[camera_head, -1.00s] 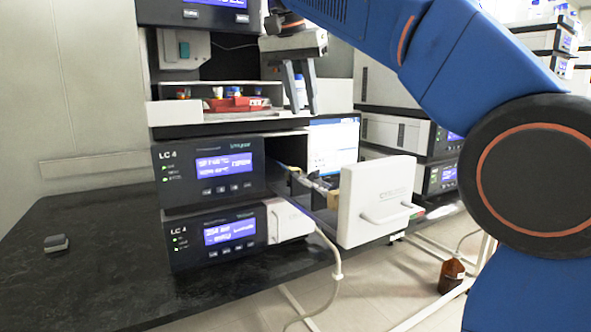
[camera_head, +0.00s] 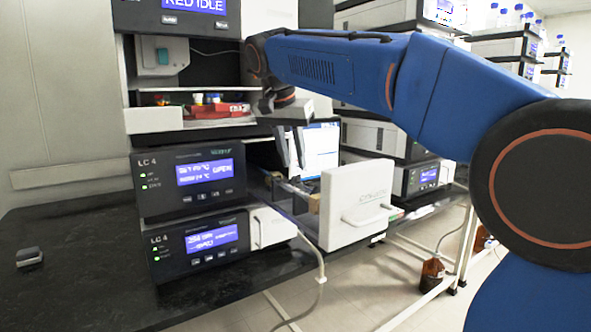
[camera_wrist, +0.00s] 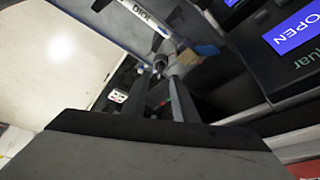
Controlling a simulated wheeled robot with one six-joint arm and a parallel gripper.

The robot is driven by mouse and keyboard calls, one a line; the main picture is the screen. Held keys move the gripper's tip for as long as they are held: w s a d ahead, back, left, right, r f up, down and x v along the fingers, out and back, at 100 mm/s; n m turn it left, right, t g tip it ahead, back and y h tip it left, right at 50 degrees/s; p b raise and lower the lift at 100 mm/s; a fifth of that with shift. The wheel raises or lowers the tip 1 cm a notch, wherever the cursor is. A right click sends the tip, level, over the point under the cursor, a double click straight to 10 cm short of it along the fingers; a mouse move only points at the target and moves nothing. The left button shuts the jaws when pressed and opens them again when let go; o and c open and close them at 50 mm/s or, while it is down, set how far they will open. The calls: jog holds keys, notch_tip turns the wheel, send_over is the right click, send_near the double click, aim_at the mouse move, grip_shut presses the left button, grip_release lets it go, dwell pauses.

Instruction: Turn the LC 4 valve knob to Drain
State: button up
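Two stacked dark modules marked LC 4 stand on the bench: the upper one (camera_head: 187,205) and the lower one (camera_head: 200,262). From the upper one a drawer with a white front panel (camera_head: 345,190) and handle stands pulled out. Its display reads OPEN. My gripper (camera_head: 291,163) points down over the open drawer, its fingers apart and empty. In the wrist view a small metallic fitting (camera_wrist: 160,62) shows just beyond and between the fingertips; no contact is clear. I cannot tell a valve knob or its position label from these frames.
A shelf with a red tray (camera_head: 218,111) and small bottles is above the drawer. Another instrument stack (camera_head: 372,137) stands behind right. The bench's left part is mostly clear.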

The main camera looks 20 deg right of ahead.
aim_at(297, 176)
jog(key=shift+x, duration=1.95)
grip_shut()
jog(key=shift+d+n+t+y, duration=0.15)
jog(key=shift+n+t+y, duration=0.25)
jog(key=shift+n, duration=1.1)
grip_release()
